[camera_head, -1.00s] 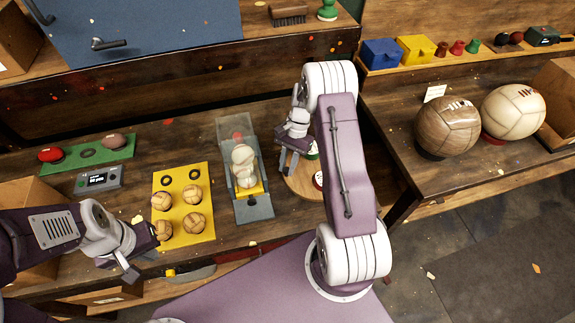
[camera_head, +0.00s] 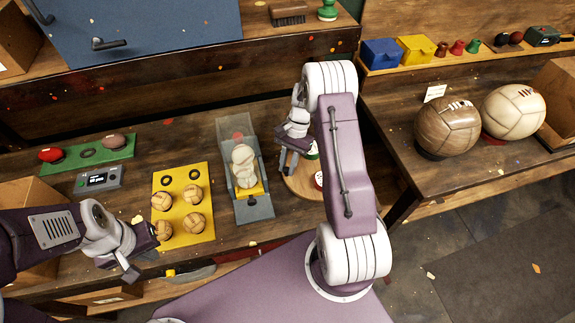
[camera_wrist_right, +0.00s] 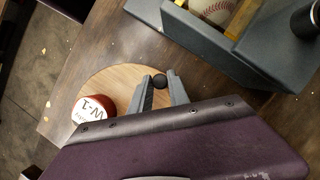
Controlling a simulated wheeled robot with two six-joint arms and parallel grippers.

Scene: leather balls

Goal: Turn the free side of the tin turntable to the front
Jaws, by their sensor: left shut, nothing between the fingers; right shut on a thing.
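The tin turntable is a round wooden disc (camera_head: 302,187), partly hidden behind my right arm in the head view. It also shows in the right wrist view (camera_wrist_right: 112,85). A red tin with a white lid marked W-1 (camera_wrist_right: 92,110) stands on it; a red-and-white tin (camera_head: 318,180) and a green one (camera_head: 312,151) show beside my arm. My right gripper (camera_wrist_right: 160,83) is shut on a black knob (camera_wrist_right: 160,80) near the disc's edge; it also shows in the head view (camera_head: 287,168). My left gripper (camera_head: 146,264) is shut and empty at the bench's front left.
A grey stand with pale balls (camera_head: 244,165) is just left of the turntable. A yellow tray (camera_head: 184,212) holds several small tan balls. A green tray (camera_head: 90,153) and a grey display box (camera_head: 98,180) lie further left. Two large balls (camera_head: 447,128) are on the right bench.

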